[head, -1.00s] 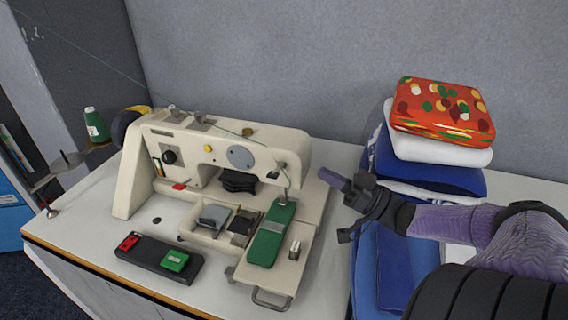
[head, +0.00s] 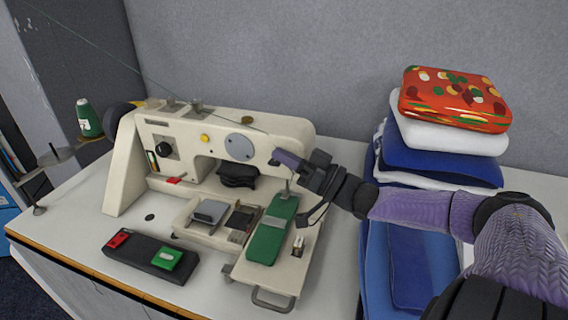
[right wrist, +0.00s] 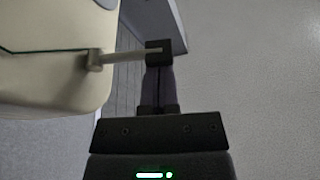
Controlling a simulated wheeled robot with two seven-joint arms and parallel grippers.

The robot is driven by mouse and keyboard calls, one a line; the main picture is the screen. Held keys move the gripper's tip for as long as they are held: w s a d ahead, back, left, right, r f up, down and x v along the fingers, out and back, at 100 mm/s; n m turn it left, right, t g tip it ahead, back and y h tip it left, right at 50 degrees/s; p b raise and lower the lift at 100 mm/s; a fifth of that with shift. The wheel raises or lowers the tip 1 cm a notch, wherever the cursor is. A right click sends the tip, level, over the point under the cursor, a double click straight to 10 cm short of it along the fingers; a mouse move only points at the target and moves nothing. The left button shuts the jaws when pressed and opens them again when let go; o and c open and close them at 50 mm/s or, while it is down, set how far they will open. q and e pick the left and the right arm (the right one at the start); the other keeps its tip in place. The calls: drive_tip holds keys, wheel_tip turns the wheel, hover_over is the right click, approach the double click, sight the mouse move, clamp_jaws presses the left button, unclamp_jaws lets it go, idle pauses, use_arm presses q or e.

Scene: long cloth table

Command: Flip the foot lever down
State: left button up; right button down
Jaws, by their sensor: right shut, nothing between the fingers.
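The cream sewing machine (head: 215,125) stands on the table. In the right wrist view a short grey lever (right wrist: 122,55) sticks out from the machine head's rounded end and ends in a black block (right wrist: 158,47); I take it for the foot lever. In the head view it is mostly hidden by my right gripper (head: 286,158). That gripper is shut and empty, its tips at the right end of the machine head. In the right wrist view its fingers (right wrist: 160,85) lie right by the black block; I cannot tell whether they touch. My left gripper is not in view.
A green cloth piece (head: 271,232) lies on the machine bed under the needle area. A black pedal-like box (head: 140,255) with red and green buttons sits in front. A green thread spool (head: 88,118) stands at the left.

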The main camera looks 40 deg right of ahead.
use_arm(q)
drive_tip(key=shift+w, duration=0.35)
